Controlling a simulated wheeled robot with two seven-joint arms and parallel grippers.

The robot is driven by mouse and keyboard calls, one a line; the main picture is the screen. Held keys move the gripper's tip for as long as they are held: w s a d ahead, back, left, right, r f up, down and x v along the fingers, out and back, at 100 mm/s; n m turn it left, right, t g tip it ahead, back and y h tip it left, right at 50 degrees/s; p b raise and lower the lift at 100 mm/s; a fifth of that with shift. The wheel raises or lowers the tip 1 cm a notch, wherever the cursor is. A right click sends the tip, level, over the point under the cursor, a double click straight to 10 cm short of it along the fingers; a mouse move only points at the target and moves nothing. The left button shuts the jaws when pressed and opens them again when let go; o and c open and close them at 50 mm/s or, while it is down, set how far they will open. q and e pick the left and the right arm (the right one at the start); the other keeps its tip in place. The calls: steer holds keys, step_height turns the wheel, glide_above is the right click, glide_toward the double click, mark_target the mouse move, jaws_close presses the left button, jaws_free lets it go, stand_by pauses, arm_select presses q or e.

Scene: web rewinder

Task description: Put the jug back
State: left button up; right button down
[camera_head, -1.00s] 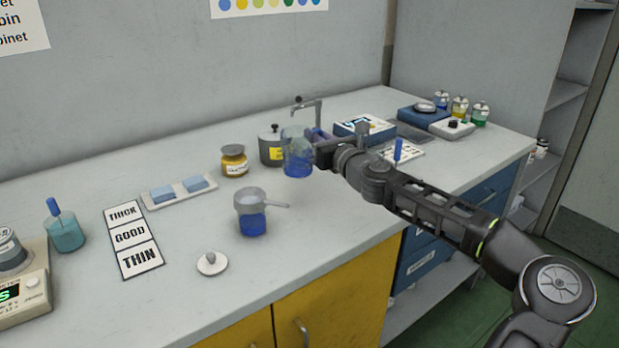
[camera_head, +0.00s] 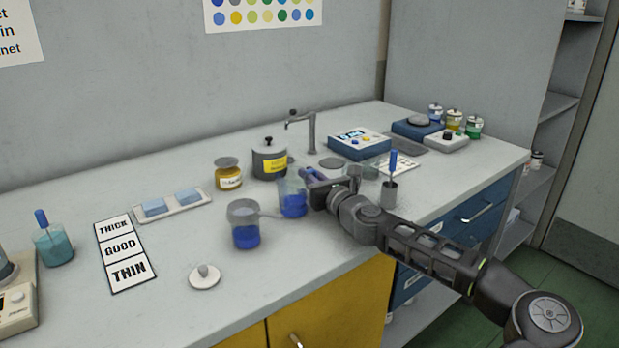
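The clear jug (camera_head: 292,198) holds blue liquid and stands upright, low over the counter or on it; I cannot tell if its base touches. My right gripper (camera_head: 313,178) is at the jug's right side, near its upper part, and appears shut on it; the fingers partly hide that side. A second clear vessel with blue liquid (camera_head: 246,236) stands just left of the jug, with a grey-rimmed, handled cup (camera_head: 243,210) at its top. My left gripper is not in view.
A grey pot (camera_head: 270,160) and a yellow jar (camera_head: 228,174) stand behind. A small tap (camera_head: 311,135) rises at the back. A grey holder with a blue-handled tool (camera_head: 389,193) is right of my gripper. A white lid (camera_head: 204,276) lies in front.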

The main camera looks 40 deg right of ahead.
steer(key=shift+r, duration=0.1)
steer(key=c, duration=1.5)
jaws_free()
steer(key=shift+f, duration=0.2)
steer(key=shift+r, duration=0.2)
steer(key=s, duration=0.4)
steer(key=s+a+p, duration=0.1)
steer(key=s, duration=0.3)
steer(key=s+p, duration=0.1)
steer(key=s, duration=0.3)
steer(key=shift+a, duration=0.4)
